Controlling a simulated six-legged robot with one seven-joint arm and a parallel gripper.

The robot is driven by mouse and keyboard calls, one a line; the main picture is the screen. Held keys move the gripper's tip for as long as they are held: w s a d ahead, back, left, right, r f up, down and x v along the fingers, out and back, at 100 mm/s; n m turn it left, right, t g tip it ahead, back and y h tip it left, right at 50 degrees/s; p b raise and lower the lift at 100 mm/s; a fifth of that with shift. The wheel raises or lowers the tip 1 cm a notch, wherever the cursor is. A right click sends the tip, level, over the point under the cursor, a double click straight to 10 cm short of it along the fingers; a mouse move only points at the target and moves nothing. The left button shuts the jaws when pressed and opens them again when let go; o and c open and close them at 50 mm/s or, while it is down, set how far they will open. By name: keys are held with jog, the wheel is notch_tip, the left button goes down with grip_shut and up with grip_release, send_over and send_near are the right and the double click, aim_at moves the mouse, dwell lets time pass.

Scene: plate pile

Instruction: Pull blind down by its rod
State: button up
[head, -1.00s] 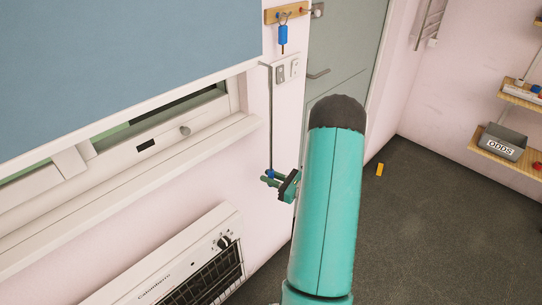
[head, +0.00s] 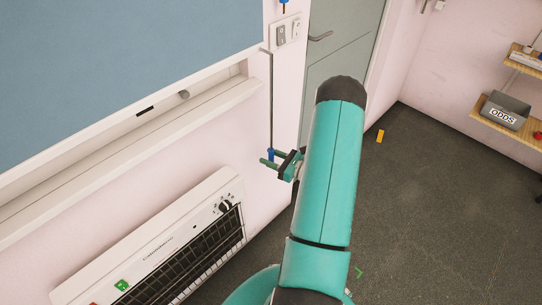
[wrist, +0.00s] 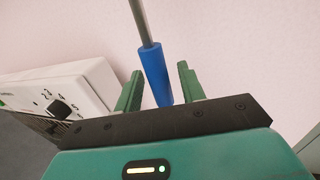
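The blue-grey blind (head: 120,60) hangs over the window at the left in the head view. Its pale bottom bar is above the sill, with a strip of window frame showing between. The thin grey rod (head: 271,100) hangs from the bar's right end and ends in a blue handle (head: 271,154). My gripper (head: 271,158) is at this handle, its green fingers on either side of it. In the wrist view the blue handle (wrist: 156,75) stands between the two fingers, slightly tilted, with the grey rod (wrist: 139,20) above. The exact finger contact is hard to see.
A white heater (head: 160,240) stands against the wall below the window, left of my gripper. A grey door (head: 340,60) and a wall switch (head: 288,31) are to the right. A shelf with a grey box (head: 506,110) is at far right. Dark floor is mostly clear.

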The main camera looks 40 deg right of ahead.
jog(key=shift+r, duration=0.15)
jog(key=shift+s, duration=0.25)
jog(key=v, duration=1.3)
jog(key=shift+s, duration=0.25)
